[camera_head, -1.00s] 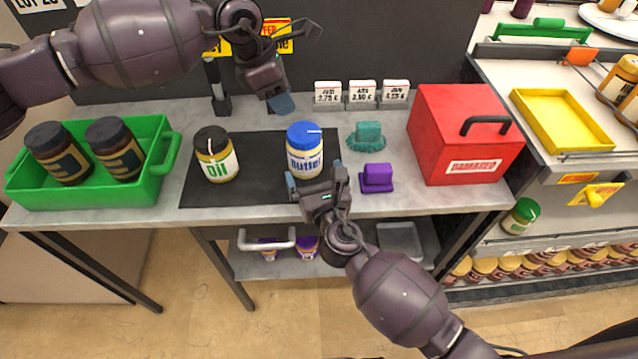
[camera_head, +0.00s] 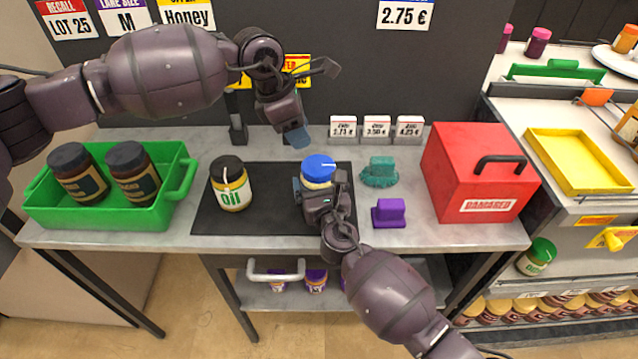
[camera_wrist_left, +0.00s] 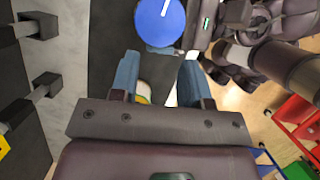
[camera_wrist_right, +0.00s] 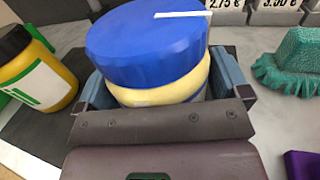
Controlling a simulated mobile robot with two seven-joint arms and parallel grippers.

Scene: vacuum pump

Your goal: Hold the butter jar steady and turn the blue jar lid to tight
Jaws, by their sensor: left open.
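The butter jar (camera_wrist_right: 160,95) stands on the dark mat, its label mostly hidden in the head view by my right gripper (camera_head: 321,186). Its blue lid (camera_head: 319,165) sits on top with a white line pointing right; the lid also shows in the right wrist view (camera_wrist_right: 148,45) and the left wrist view (camera_wrist_left: 160,22). My right gripper's fingers flank the jar's body below the lid; whether they press on it is unclear. My left gripper (camera_head: 296,137) is open and empty, above and behind the jar. Its blue fingers (camera_wrist_left: 160,78) point toward the lid's side.
An oil jar (camera_head: 231,186) stands left of the butter jar on the mat (camera_head: 265,215). A green crate (camera_head: 110,215) holds two dark jars. A teal brush (camera_head: 380,172), a purple block (camera_head: 389,213) and a red box (camera_head: 480,170) are to the right. Price cards (camera_head: 376,130) stand behind.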

